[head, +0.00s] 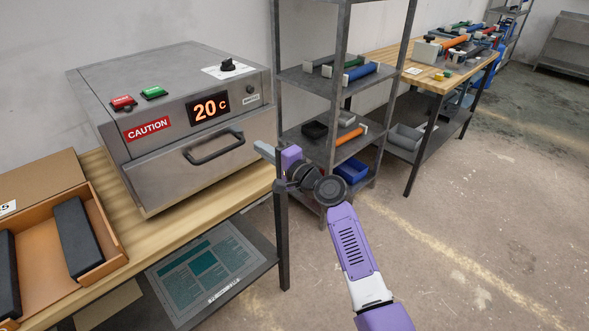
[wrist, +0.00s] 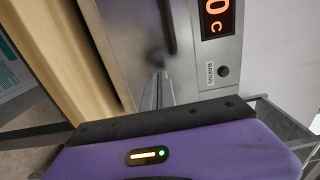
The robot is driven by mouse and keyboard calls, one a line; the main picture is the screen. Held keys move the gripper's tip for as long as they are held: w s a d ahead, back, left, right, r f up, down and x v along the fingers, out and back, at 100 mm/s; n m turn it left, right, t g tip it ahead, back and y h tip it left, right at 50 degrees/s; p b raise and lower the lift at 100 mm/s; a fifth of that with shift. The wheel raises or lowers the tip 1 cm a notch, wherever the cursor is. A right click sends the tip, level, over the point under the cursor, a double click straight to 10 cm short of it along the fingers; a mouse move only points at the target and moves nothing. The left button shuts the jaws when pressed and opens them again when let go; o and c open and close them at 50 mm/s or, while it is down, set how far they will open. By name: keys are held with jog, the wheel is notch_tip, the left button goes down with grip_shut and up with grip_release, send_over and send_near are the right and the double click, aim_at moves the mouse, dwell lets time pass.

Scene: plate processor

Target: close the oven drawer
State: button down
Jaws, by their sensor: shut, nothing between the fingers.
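The oven (head: 175,95) is a grey metal box on the wooden bench. Its drawer (head: 215,177) has a plain front with a dark handle (head: 215,147), below a display reading 20 C. The front looks close to the oven body; I cannot tell if a small gap remains. My gripper (head: 262,150) is shut and empty, at the right end of the drawer front, right of the handle. In the wrist view its fingertips (wrist: 158,80) point at the metal front, near the handle (wrist: 168,25). I cannot tell whether they touch it.
An open cardboard box (head: 98,255) with black blocks stands left on the bench. A grey shelf rack (head: 310,80) with tools stands close behind my gripper. A second workbench (head: 440,75) is farther right. The floor at right is clear.

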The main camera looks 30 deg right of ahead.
jog(key=s+d+r+n+t+h, duration=0.1)
jog(key=s+d+h, duration=0.1)
jog(key=s+d, duration=0.3)
jog(key=s+d+r+n+h, duration=0.1)
jog(key=s+d+h, duration=0.15)
jog(key=s, duration=0.45)
jog(key=s+f+n+h, duration=0.3)
jog(key=s+f, duration=0.2)
jog(key=s, duration=0.8)
jog(key=s+a+f+n+g, duration=0.1)
jog(key=s+a+n, duration=0.2)
jog(key=s, duration=0.8)
jog(key=s+a+f+n+g+y, duration=0.1)
jog(key=s+a+n, duration=0.1)
jog(key=s, duration=1)
jog(key=s+a+f+n+g+y, duration=0.1)
jog(key=s+a+n, duration=0.2)
jog(key=s, duration=0.9)
jog(key=shift+s+a+n, duration=0.25)
jog(key=shift+a+n, duration=0.1)
jog(key=shift+n, duration=0.35)
